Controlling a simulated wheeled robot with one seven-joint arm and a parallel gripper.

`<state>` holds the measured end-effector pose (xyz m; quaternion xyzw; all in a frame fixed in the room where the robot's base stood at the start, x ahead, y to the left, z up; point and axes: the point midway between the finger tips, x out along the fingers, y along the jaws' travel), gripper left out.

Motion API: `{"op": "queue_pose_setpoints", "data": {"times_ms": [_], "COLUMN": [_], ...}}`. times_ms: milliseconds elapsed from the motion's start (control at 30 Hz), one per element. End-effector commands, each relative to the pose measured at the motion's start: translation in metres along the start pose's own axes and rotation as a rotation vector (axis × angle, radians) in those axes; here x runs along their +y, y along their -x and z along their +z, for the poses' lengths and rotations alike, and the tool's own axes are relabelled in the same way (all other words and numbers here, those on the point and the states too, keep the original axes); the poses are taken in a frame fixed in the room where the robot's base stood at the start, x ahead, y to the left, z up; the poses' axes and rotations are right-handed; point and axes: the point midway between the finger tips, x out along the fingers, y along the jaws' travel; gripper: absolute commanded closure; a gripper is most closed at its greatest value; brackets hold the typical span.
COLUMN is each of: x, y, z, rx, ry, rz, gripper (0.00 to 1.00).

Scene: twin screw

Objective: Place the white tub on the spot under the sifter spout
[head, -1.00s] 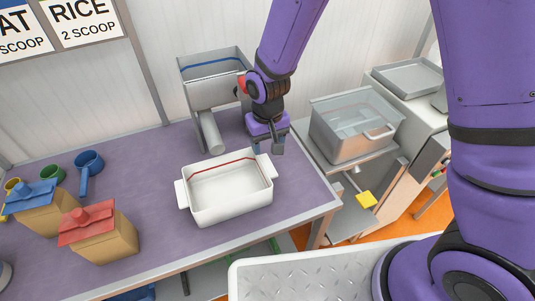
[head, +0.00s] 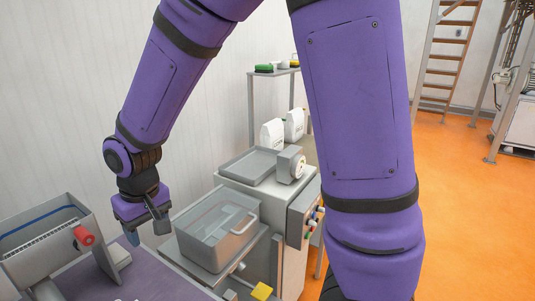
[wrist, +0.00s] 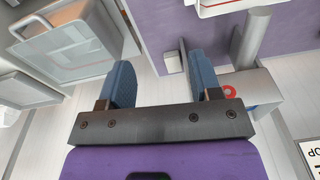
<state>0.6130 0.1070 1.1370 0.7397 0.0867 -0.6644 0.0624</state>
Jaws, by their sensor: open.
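The white tub (wrist: 225,6) shows only as a strip with a red line at the top edge of the wrist view. It is apart from my fingers. I cannot make it out clearly in the head view. The sifter (head: 45,250) is a grey hopper with a blue line and a red knob at the head view's lower left. Its round spout (wrist: 252,38) shows in the wrist view, near the tub. The spot under the spout cannot be made out. My gripper (head: 147,235) is open and empty, between the sifter and a clear bin; its fingers (wrist: 160,78) are spread.
The clear lidded bin (head: 218,228) stands on a shelf right of my gripper. A purple tabletop (head: 140,284) lies below. Orange floor (head: 455,190) is open at the right.

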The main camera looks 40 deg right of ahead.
Motion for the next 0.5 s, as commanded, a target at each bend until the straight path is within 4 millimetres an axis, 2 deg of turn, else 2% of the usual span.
{"op": "queue_pose_setpoints", "data": {"times_ms": [33,200,500], "x": [0.012,0.047,0.095], "y": [0.020,0.073,0.147], "z": [0.004,0.027,0.087], "rx": [0.027,0.091,0.205], "ry": [-0.016,-0.053,-0.118], "rz": [-0.002,0.000,0.019], "gripper": [0.42,0.42,0.42]}}
